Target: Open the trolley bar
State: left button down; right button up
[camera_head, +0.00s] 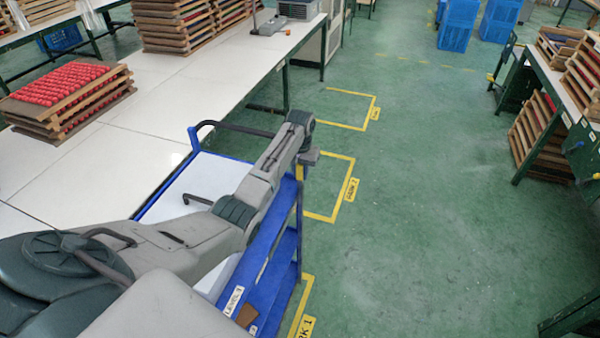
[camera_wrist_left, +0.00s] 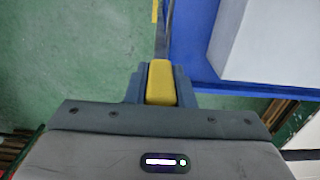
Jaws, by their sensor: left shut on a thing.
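The blue trolley (camera_head: 262,262) stands against the long white table, with a white panel (camera_head: 205,185) on top and a "LEVEL 1" label on its side. My left arm reaches across it. My left gripper (camera_head: 309,158) is at the trolley's right corner, partly hidden by its own wrist. In the left wrist view my left gripper (camera_wrist_left: 160,85) is shut on a yellow piece (camera_wrist_left: 161,82), which looks like part of the trolley bar. In the head view a little yellow (camera_head: 299,172) shows below the gripper. The rest of the bar cannot be made out. My right gripper is not in view.
A stack of wooden trays with red pieces (camera_head: 68,90) lies on the white table (camera_head: 120,150). Yellow floor markings (camera_head: 340,205) lie right of the trolley. The green floor (camera_head: 430,220) is clear. Racks stand at the far right, blue crates (camera_head: 457,25) at the back.

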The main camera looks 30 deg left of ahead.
pick_arm(q)
jog(key=w+b, duration=0.1)
jog(key=w, duration=0.1)
jog(key=w+a+b, duration=0.1)
jog(key=b, duration=0.1)
jog(key=shift+w+r, duration=0.2)
jog(key=shift+w, duration=0.15)
jog(key=c, duration=1.5)
grip_release()
jog(key=shift+c, duration=0.2)
jog(key=o, duration=0.3)
jog(key=shift+w+f, duration=0.15)
